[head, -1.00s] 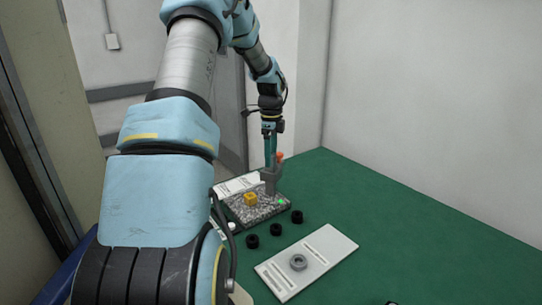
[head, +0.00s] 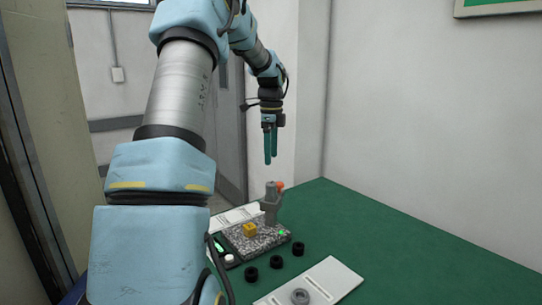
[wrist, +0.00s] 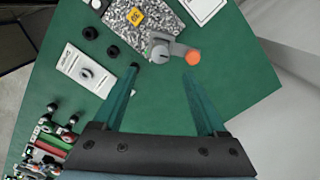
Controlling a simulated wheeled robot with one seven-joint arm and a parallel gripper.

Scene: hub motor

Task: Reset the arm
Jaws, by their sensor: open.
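My gripper (head: 270,161) hangs pointing down above the green table, clear of everything below it. In the wrist view its two teal fingers (wrist: 163,82) stand apart with nothing between their tips. Below it, a grey post-like fixture with an orange knob (head: 271,200) stands at the edge of a speckled grey plate (head: 262,240). In the wrist view the fixture (wrist: 166,50) lies ahead of the fingertips.
A pale plate (head: 335,277) bears a grey ring (head: 300,296). The green table (head: 400,235) is bare to the right. White walls stand behind.

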